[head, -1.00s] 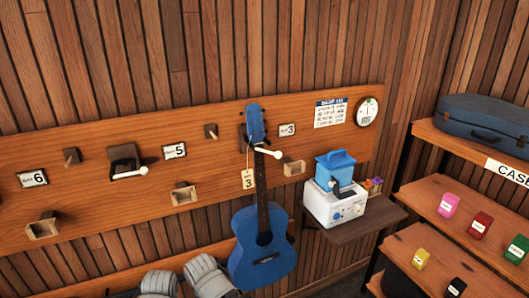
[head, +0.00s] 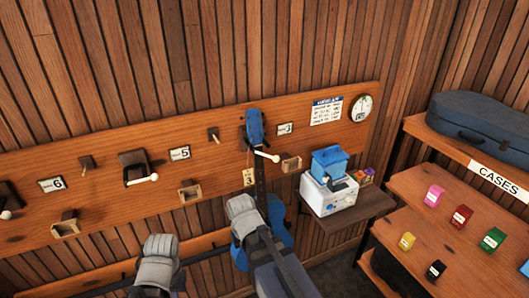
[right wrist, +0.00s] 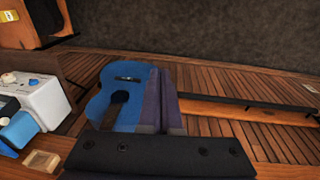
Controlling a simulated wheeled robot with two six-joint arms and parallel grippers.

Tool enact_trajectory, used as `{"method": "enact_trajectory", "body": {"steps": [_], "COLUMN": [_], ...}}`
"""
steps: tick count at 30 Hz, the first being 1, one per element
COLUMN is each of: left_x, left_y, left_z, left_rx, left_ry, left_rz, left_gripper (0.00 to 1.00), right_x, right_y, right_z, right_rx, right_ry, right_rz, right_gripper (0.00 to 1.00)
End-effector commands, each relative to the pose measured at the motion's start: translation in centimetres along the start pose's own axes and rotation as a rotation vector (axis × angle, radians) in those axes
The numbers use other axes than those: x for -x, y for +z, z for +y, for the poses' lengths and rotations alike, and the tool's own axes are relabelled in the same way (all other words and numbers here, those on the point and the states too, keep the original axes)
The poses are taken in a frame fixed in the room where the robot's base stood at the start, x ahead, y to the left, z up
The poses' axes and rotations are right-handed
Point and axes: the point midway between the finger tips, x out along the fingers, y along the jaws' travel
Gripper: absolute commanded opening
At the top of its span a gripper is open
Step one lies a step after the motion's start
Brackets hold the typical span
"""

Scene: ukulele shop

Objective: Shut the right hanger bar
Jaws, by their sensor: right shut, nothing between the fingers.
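A blue ukulele (head: 255,125) hangs on the right hanger, beside the sign with a 3. The right hanger bar (head: 264,155), with a white tip, sticks out to the right of the neck, apart from a small wooden box (head: 291,164) on the board. My right arm covers much of the ukulele's body in the head view. In the right wrist view my right gripper (right wrist: 168,72) is shut and empty, in front of the ukulele body (right wrist: 105,85); I cannot tell whether they touch. Part of my left arm shows at the bottom, but its jaws do not.
A similar white-tipped bar (head: 142,180) is at hanger 5. A side shelf (head: 352,212) right of the ukulele holds a white device (head: 325,196) with a blue top. Further right, a shelf unit holds a case (head: 480,120) and several small coloured boxes. Wall is clear above the board.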

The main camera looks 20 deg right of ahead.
Motion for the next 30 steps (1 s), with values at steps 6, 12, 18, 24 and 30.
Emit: {"method": "enact_trajectory", "body": {"steps": [6, 12, 18, 24, 30], "left_x": [-0.3, -0.3, -0.3, -0.3, -0.3], "left_y": [0.0, 0.0, 0.0, 0.0, 0.0], "left_z": [0.0, 0.0, 0.0, 0.0, 0.0], "left_rx": [0.0, 0.0, 0.0, 0.0, 0.0], "left_ry": [0.0, 0.0, 0.0, 0.0, 0.0], "left_rz": [0.0, 0.0, 0.0, 0.0, 0.0], "left_gripper": [0.0, 0.0, 0.0, 0.0, 0.0], "right_x": [0.5, 3.9, 10.4, 15.4, 16.9], "right_y": [-4.0, -9.5, -15.9, -19.2, -19.9], "right_z": [2.8, 5.3, 5.5, 4.0, 3.5], "right_rx": [0.061, 0.134, 0.211, 0.252, 0.262], "right_ry": [0.267, 0.606, 0.987, 1.215, 1.28], "right_rz": [0.029, 0.1, 0.221, 0.311, 0.339], "right_gripper": [0.0, 0.0, 0.0, 0.0, 0.0]}}
